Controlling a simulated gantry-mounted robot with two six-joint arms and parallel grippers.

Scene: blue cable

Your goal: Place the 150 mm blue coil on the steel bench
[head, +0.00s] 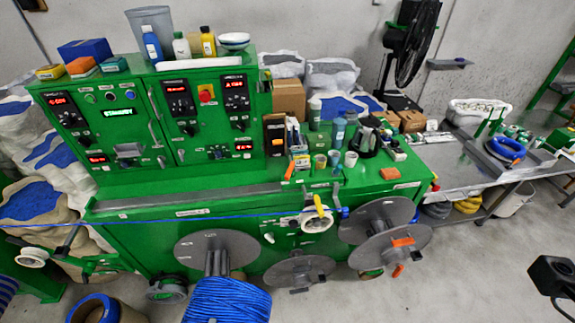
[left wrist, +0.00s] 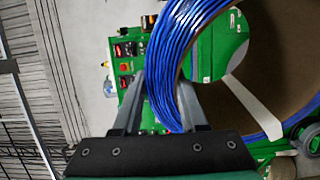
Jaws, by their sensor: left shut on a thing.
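In the left wrist view my left gripper (left wrist: 163,92) is shut on a blue coil (left wrist: 190,45). Its wound strands pass between the two fingers, and its inner side is brown with a pale strip across it. The left gripper is not clearly seen in the head view. The steel bench (head: 455,160) stands at the right of the head view. A blue ring-shaped coil (head: 506,149) lies on it.
The green machine (head: 150,240) fills the middle, its top crowded with bottles and cups. A blue cable (head: 150,222) runs across its front to the left. A full blue reel (head: 228,300) and grey discs (head: 385,220) project forward.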

